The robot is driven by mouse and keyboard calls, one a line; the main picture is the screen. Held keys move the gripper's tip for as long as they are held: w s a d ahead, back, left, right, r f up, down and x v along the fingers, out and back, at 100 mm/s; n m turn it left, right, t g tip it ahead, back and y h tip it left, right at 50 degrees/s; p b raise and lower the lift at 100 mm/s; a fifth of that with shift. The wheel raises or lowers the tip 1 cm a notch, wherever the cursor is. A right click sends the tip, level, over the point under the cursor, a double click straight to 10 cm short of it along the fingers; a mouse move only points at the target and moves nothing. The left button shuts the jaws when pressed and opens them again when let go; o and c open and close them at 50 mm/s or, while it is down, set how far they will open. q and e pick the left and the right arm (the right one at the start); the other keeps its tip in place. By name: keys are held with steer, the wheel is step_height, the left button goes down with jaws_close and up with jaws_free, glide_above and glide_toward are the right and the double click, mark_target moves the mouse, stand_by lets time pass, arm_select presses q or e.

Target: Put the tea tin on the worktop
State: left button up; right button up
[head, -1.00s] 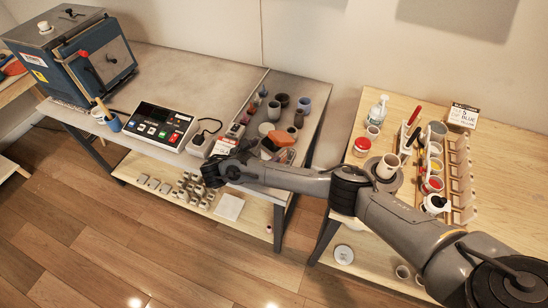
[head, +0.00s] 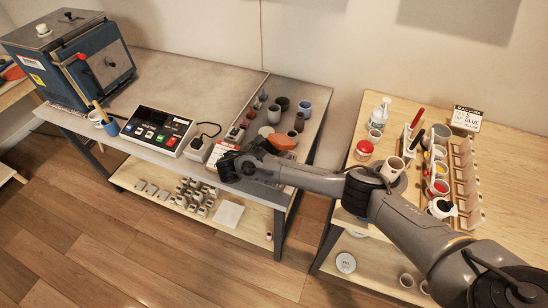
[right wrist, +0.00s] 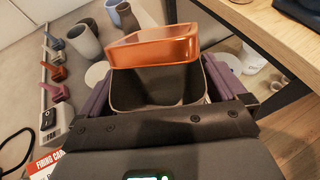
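The tea tin (right wrist: 152,50) appears to be the shiny orange box-shaped thing in the right wrist view. A grey, open, square-mouthed body (right wrist: 158,88) sits directly below it in the picture; I cannot tell whether the two are one piece. My right gripper (right wrist: 158,98) has its purple fingers against both sides of this grey body. In the head view the orange tin (head: 282,141) is just beyond my right gripper (head: 262,148), over the dark right part of the grey worktop (head: 200,75). My left gripper is out of view.
Several cups and pots (head: 282,103) crowd the dark section beyond the tin. A control box (head: 160,128) and a kiln (head: 75,58) stand to the left. A wooden table (head: 510,170) with jars is at the right. The worktop's back middle is clear.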

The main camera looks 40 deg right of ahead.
steer(key=c, duration=0.9)
steer(key=shift+c, duration=0.7)
steer(key=shift+r, duration=0.1)
